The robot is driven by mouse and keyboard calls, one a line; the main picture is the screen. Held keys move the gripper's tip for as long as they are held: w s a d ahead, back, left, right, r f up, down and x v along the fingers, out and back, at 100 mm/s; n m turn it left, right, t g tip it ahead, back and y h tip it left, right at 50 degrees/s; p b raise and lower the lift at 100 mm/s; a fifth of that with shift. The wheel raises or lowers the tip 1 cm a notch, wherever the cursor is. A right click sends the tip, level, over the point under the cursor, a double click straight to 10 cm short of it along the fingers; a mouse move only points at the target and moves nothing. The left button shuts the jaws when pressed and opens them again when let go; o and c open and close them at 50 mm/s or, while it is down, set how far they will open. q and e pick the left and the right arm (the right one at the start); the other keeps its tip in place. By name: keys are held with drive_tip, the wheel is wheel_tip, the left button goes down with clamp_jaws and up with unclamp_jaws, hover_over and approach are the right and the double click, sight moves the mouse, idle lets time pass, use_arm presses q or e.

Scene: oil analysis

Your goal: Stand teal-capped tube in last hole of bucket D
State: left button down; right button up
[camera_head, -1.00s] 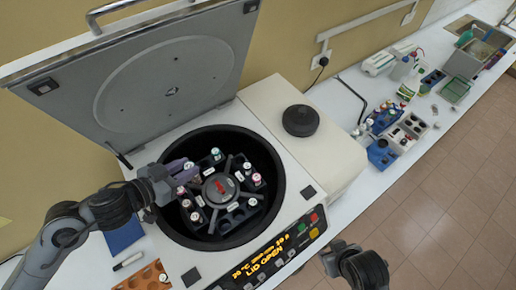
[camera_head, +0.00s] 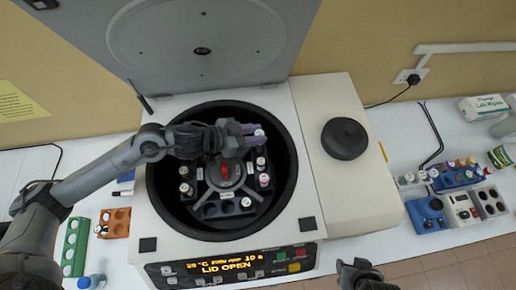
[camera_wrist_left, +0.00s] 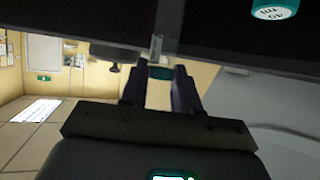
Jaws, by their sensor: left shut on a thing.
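My left gripper (camera_head: 252,131) is inside the open centrifuge bowl (camera_head: 160,185), at the back of the rotor (camera_head: 224,174). In the left wrist view its fingers (camera_wrist_left: 160,80) are shut on a teal-banded piece (camera_wrist_left: 160,72), apparently the teal-capped tube. The tube's lower part is hidden, so I cannot tell how deep it sits. Another teal-and-white cap (camera_wrist_left: 275,9) shows in that view at the upper right. The rotor's front bucket (camera_head: 227,208) has dark empty holes and a capped tube at its right. Bucket letters are too small to read. My right gripper (camera_head: 360,272) is at the bottom edge, its fingers unclear.
The grey lid (camera_head: 205,35) stands open behind the bowl. The display (camera_head: 222,267) reads LID OPEN. An orange rack (camera_head: 114,222) and green rack (camera_head: 74,247) are at left; a blue rack (camera_head: 457,178) is at right.

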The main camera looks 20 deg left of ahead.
use_arm(q)
wheel_tip(320, 180, down, 7)
idle(0.6)
drive_tip(key=shift+f, duration=0.1)
drive_tip(key=c, duration=1.1)
unclamp_jaws()
drive_tip(key=v, duration=1)
drive_tip(key=shift+b, duration=0.3)
drive_tip(key=shift+v, duration=1.05)
drive_tip(key=shift+d, duration=0.1)
